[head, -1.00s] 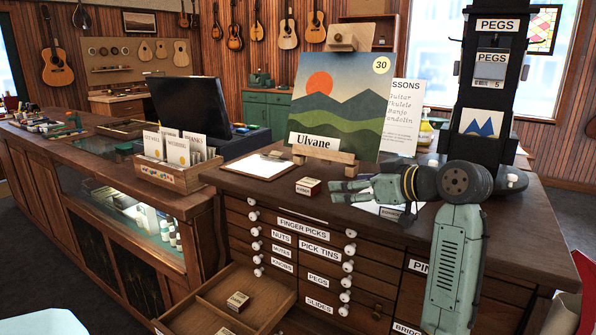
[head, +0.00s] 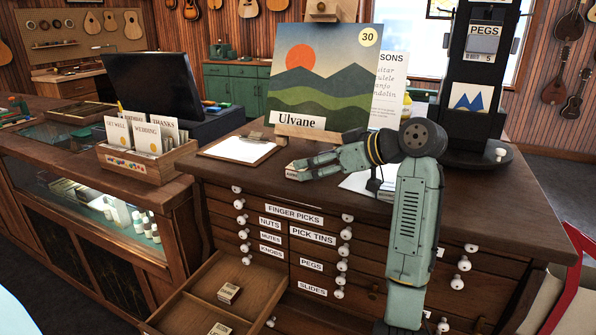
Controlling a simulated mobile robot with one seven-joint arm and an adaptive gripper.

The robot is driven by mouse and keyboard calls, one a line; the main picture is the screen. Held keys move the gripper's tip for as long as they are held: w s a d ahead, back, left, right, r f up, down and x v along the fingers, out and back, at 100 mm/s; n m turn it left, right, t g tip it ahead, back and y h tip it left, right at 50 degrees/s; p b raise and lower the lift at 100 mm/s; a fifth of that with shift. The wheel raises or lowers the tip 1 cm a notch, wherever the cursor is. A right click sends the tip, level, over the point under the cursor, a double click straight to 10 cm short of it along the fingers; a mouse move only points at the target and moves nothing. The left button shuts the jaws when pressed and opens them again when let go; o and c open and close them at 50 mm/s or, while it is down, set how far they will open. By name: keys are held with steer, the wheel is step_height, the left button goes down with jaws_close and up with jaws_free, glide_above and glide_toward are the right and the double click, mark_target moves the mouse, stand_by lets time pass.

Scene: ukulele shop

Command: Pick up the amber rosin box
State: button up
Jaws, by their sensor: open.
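A small box (head: 291,172) with a pale label and dark reddish sides sits on the wooden cabinet top; its label is too small to read surely as amber rosin. My gripper (head: 296,170) is low over the cabinet top, its fingers open around or just over this box and hiding much of it. I cannot tell whether they touch it. Two similar small boxes, one nearer the back (head: 229,293) and one at the front (head: 220,329), lie in the open drawer (head: 262,290) below.
A clipboard (head: 240,149) lies left of my gripper. The mountain painting (head: 318,85) on its easel stands close behind. A dark display stand (head: 480,80) is at the right. A card box (head: 150,165) stands on the left counter. The cabinet top's front right is clear.

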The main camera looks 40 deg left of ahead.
mark_target(299, 171)
steer(key=x, duration=0.4)
steer(key=shift+a, duration=0.1)
steer(key=shift+c, duration=0.2)
steer(key=c, duration=1.1)
